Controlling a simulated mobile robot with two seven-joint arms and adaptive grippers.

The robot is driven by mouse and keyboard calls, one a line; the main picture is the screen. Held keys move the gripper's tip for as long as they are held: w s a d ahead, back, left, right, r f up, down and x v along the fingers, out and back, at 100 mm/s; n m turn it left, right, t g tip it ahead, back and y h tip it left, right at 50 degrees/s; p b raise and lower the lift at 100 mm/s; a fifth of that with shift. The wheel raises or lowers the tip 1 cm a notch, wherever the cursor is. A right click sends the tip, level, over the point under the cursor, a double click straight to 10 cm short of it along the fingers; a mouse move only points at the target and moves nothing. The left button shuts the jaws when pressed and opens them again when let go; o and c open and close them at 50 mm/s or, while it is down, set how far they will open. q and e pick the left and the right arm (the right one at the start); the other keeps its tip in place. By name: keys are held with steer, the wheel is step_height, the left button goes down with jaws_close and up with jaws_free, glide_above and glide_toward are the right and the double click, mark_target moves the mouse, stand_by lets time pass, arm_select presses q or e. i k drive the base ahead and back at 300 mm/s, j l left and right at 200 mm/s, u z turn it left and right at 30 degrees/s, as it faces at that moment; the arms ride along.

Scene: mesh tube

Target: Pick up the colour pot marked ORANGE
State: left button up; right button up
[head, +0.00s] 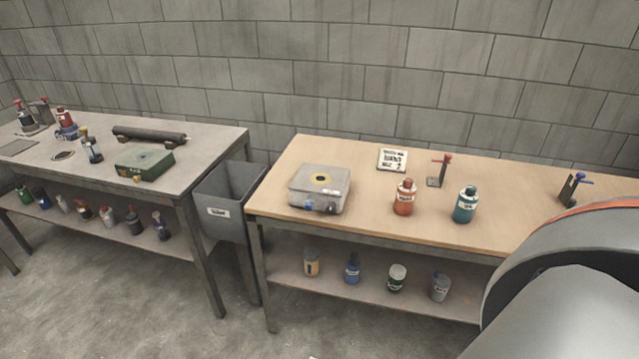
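An orange-red pot (404,198) with a dark red cap and a pale label stands upright on the wooden-topped table (365,225), right of the grey box. Its label is too small to read. A teal pot (464,205) stands to its right, apart from it. A yellow-orange pot (311,264) with a dark label stands on the shelf below; its label is also unreadable. Neither gripper is in view.
A part of mine covers the lower right.

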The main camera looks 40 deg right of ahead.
mark_target(405, 198)
steer(key=z, duration=1.7)
steer(key=i+l, duration=0.15)
steer(key=l, duration=0.15)
steer(key=i+l+u, duration=0.1)
steer(key=l, duration=0.15)
steer(key=i+l, duration=0.1)
steer(key=l, duration=0.2)
